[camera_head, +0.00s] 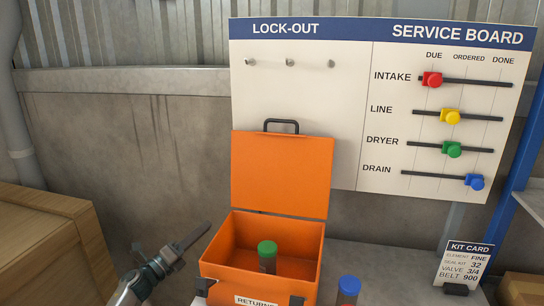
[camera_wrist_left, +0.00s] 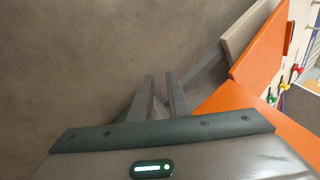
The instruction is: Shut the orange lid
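The orange box (camera_head: 215,256) stands on the grey bench, with a label on its front. Its orange lid (camera_head: 283,172) stands open and upright at the back edge, with a black handle (camera_head: 282,122) on top. A green-capped canister (camera_head: 267,257) is inside the box. My left gripper (camera_head: 205,230) is left of the box, apart from it and below the lid. In the left wrist view its two fingers (camera_wrist_left: 160,80) show a narrow gap with nothing between them. Orange surfaces of the box and lid (camera_wrist_left: 262,45) show to the right there. My right gripper is not in view.
A blue-capped canister (camera_head: 348,291) stands just right of the box. A service board (camera_head: 345,100) with coloured sliders is on the wall behind. A kit card (camera_head: 468,263) stands on the bench at right. A wooden crate (camera_head: 45,250) is at left.

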